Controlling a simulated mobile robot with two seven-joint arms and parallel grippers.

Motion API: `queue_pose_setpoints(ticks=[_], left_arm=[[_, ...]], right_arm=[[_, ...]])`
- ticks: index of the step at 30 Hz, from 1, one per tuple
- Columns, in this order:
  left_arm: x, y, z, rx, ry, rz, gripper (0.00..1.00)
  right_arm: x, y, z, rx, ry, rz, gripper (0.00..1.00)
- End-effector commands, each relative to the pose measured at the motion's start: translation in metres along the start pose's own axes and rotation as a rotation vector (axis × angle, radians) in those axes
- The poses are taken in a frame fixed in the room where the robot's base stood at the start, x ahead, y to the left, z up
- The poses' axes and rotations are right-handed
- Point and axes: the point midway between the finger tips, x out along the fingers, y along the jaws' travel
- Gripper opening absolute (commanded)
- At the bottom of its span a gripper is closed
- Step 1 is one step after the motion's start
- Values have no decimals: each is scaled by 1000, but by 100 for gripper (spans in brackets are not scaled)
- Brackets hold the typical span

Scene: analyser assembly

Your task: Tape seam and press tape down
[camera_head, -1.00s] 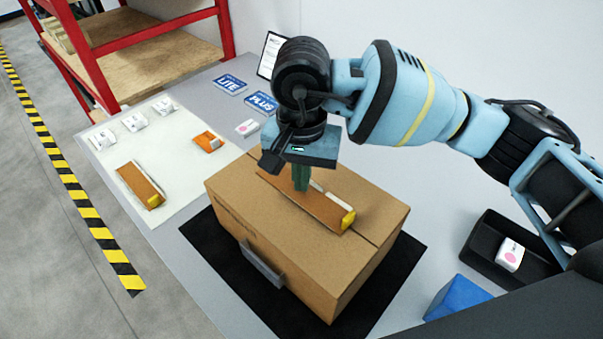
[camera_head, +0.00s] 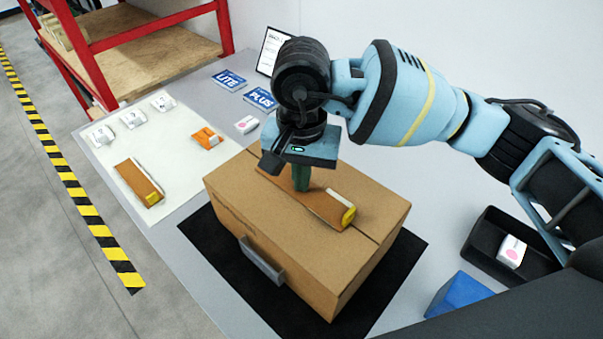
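A closed cardboard box (camera_head: 260,222) stands on a black mat (camera_head: 205,243) on the grey table. A brown tape piece with a yellow end (camera_head: 326,207) lies on the box top along the seam (camera_head: 368,236). My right gripper (camera_head: 301,186) points down over this tape piece; its green fingers are close together at the tape. Whether they grip it or only press on it cannot be told. A second brown tape piece with a yellow end (camera_head: 137,185) lies on the white sheet at left. My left gripper is out of view.
The white sheet (camera_head: 172,186) also holds several small white boxes and an orange item (camera_head: 207,138). Blue LITE (camera_head: 229,81) and PLUS (camera_head: 260,98) cards lie behind. A black tray (camera_head: 487,249) and a blue block (camera_head: 458,296) are at right. A red-framed shelf (camera_head: 150,46) stands at back left.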

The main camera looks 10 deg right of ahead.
Motion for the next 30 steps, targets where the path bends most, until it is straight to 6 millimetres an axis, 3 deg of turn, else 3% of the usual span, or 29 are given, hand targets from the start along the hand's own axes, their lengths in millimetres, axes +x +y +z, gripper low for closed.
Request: queue_pose_setpoints(ticks=[11, 30], left_arm=[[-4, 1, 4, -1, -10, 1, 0], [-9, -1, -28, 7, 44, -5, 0]], right_arm=[[-4, 0, 0, 0, 1, 0, 0], [-47, 0, 0, 0, 2, -2, 0]])
